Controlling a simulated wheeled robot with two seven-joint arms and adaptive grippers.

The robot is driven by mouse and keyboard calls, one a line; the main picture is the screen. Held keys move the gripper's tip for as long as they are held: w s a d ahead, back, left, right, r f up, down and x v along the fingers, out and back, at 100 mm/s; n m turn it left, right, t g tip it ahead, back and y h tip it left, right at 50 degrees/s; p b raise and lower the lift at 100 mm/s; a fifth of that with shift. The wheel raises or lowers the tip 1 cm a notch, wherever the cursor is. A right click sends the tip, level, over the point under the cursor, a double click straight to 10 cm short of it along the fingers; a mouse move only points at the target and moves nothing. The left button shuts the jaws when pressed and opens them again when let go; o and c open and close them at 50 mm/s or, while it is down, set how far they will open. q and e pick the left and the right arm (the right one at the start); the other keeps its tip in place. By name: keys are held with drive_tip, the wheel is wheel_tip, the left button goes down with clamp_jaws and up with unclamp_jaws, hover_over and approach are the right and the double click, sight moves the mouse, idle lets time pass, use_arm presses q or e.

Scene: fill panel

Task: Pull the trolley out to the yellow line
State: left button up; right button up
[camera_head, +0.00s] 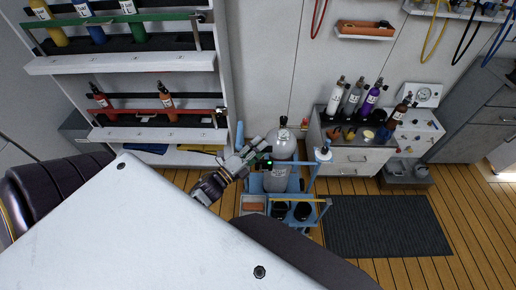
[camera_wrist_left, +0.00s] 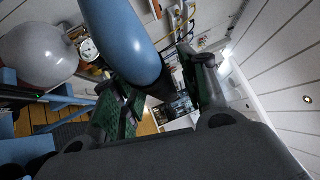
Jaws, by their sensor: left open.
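The blue trolley (camera_head: 309,185) stands on the wooden floor below the middle of the head view. It carries a grey gas cylinder (camera_head: 279,150), which also shows in the left wrist view (camera_wrist_left: 38,55). My left gripper (camera_head: 250,158) is open at the trolley's left side, close to an upright blue handle end (camera_head: 240,134). In the left wrist view, the rounded blue bar (camera_wrist_left: 122,38) lies between the open green-padded fingers (camera_wrist_left: 160,95); I cannot tell whether they touch it. I see no yellow floor line. My right gripper is not in view.
A bottle filling rack (camera_head: 125,64) stands at the left. A counter (camera_head: 355,160) with several bottles stands right of the trolley. A dark mat (camera_head: 385,226) lies at the right. My white body top covers the lower left, hiding floor.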

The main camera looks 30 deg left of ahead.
use_arm(q)
drive_tip(key=shift+v, duration=0.95)
drive_tip(key=v, duration=1)
idle(0.4)
